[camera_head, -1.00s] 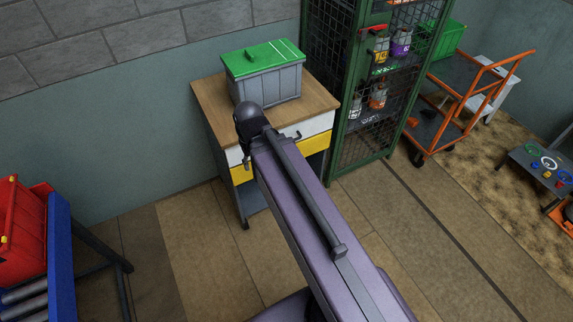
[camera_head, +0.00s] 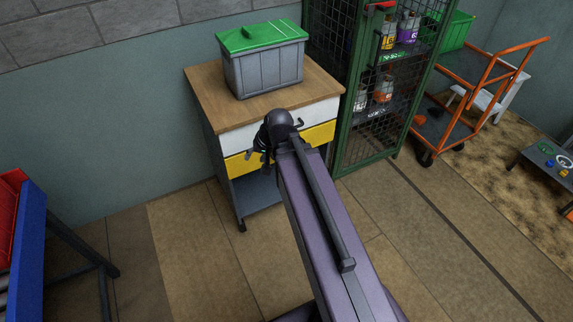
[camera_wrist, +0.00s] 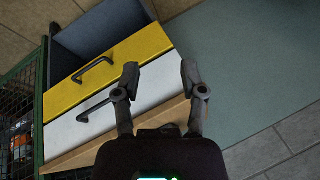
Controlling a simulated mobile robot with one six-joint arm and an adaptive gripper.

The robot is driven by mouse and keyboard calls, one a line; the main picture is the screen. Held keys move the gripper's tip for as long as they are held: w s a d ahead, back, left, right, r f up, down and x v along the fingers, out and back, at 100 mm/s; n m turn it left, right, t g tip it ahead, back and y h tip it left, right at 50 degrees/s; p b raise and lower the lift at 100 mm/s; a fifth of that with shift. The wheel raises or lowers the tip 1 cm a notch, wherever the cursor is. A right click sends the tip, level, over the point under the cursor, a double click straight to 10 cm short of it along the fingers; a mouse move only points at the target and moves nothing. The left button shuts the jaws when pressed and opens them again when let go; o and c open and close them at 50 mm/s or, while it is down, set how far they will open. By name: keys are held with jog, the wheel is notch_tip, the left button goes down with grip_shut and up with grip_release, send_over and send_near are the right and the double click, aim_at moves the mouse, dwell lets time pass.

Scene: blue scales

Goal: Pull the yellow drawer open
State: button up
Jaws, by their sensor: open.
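The yellow drawer (camera_head: 320,133) sits below a white drawer (camera_head: 316,115) in a small cabinet with a wooden top. Both drawers look shut. In the wrist view the yellow drawer (camera_wrist: 120,68) has a dark bar handle (camera_wrist: 93,69), left of my fingers. The white drawer (camera_wrist: 95,118) shows nearer the camera with its own handle. My gripper (camera_wrist: 160,68) is open and empty, its fingers spread in front of the drawers' end away from the handles. In the head view my arm hides the middle of the yellow front and its handle.
A grey bin with a green lid (camera_head: 265,68) stands on the cabinet top (camera_head: 208,92). A green mesh cage (camera_head: 372,140) stands close on the right. An orange trolley (camera_head: 445,135) is farther right. A blue frame (camera_head: 30,245) is at left. Floor before the cabinet is clear.

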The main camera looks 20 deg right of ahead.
jog(key=w+d+f+m+t+y+b, duration=0.1)
jog(key=w+d+f+m+t+b, duration=0.25)
jog(key=f+b, duration=0.45)
jog(key=w+d+f+m+t+b, duration=0.2)
jog(key=d+f+b, duration=0.3)
jog(key=b, duration=0.5)
jog(key=w+d+f+m+t+h+b, duration=0.1)
jog(key=d+f+m+t+h+b, duration=0.2)
jog(key=d+f+b, duration=0.9)
jog(key=m+t+b, duration=0.3)
jog(key=m+b, duration=0.2)
jog(key=b, duration=0.1)
jog(key=shift+d+f+m+h+b, duration=0.25)
jog(key=shift+d+m+h+b, duration=0.1)
jog(key=shift+h+b, duration=0.05)
jog(key=shift+w, duration=0.15)
jog(key=b+x, duration=0.2)
jog(key=x, duration=1.1)
jog(key=shift+w+b, duration=0.3)
jog(key=shift+b, duration=0.1)
